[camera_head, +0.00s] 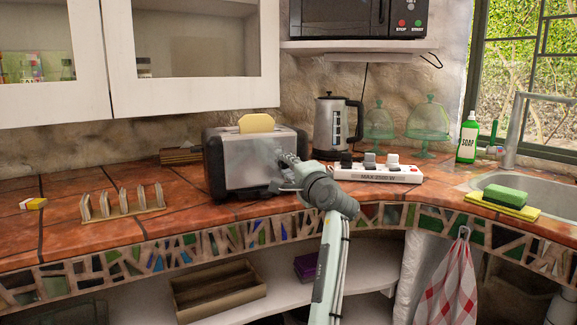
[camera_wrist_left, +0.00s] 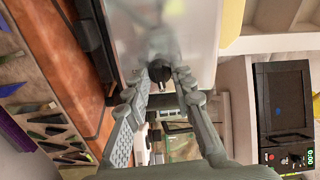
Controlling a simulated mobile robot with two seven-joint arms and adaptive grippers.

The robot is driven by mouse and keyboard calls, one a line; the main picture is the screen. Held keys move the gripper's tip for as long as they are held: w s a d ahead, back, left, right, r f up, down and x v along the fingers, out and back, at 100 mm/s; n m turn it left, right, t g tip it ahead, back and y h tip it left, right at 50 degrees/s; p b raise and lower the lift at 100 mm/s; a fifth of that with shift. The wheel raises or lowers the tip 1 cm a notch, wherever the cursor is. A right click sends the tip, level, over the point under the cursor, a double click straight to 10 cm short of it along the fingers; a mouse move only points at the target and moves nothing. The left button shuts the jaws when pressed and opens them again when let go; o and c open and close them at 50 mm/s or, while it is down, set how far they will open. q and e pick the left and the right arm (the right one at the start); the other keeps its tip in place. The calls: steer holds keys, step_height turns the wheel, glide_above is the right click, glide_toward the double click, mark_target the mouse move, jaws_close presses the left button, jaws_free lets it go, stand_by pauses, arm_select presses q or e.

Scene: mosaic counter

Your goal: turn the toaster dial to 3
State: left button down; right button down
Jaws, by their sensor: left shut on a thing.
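The silver and black toaster (camera_head: 236,165) stands on the tiled counter, with a slice of bread (camera_head: 257,123) sticking out of its top. My left gripper (camera_head: 285,163) is at the right part of the toaster's front. In the left wrist view, the toaster's shiny face (camera_wrist_left: 150,32) fills the top middle. A small black dial (camera_wrist_left: 159,70) sits between the fingertips of my left gripper (camera_wrist_left: 161,77), which is shut on it. No dial numbers are readable, so its setting cannot be told. The gripper hides the dial in the head view. My right gripper is not in view.
A power strip (camera_head: 377,174) with plugs lies right of the toaster, before a steel kettle (camera_head: 336,125). A wooden toast rack (camera_head: 122,202) stands to the left. Glass domes (camera_head: 428,120) and a sink (camera_head: 520,190) are further right. The counter left of the toaster is mostly free.

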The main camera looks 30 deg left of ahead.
arm_select(q)
steer(key=shift+m, duration=0.7)
steer(key=c, duration=1.3)
jaws_free()
steer(key=v, duration=1.2)
